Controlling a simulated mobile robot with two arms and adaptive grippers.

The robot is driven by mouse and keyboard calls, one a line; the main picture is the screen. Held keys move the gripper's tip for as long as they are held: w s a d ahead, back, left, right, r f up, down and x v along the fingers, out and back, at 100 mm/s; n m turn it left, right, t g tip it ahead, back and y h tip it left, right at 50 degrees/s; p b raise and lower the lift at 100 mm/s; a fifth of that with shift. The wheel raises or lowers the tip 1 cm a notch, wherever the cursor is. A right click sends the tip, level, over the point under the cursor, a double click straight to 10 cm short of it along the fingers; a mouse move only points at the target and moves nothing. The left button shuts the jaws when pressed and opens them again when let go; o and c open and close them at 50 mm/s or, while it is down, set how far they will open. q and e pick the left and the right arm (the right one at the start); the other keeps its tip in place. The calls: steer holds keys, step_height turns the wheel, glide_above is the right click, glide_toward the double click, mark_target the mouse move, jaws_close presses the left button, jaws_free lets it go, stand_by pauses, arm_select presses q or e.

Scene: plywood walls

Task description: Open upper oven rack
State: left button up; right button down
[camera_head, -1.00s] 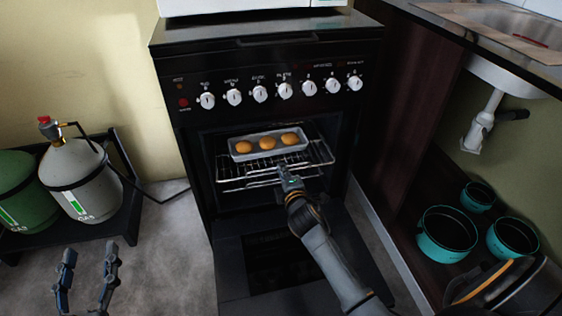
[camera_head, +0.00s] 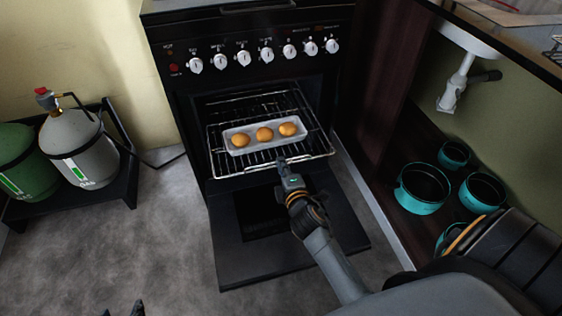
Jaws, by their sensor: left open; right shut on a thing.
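The black oven (camera_head: 186,134) stands in the middle with its door (camera_head: 232,259) folded down and open. The upper rack (camera_head: 232,171) is pulled partly out over the open door. A light tray (camera_head: 247,147) with three round brown buns (camera_head: 264,134) rests on the rack. My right gripper (camera_head: 282,163) is shut on the rack's front bar, right of its middle. My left gripper (camera_head: 124,311) shows only as fingertips at the bottom edge, well away from the oven; it is open and empty.
Two gas cylinders (camera_head: 81,148) stand on a black stand at the left. Several teal pots (camera_head: 421,190) sit on a low shelf at the right, under the sink (camera_head: 463,35). The floor left of the oven door is clear.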

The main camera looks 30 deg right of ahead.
steer(key=shift+s, duration=0.1)
steer(key=c, duration=1.5)
jaws_free()
steer(key=shift+a, duration=0.1)
steer(key=v, duration=1.2)
steer(key=shift+r, duration=0.1)
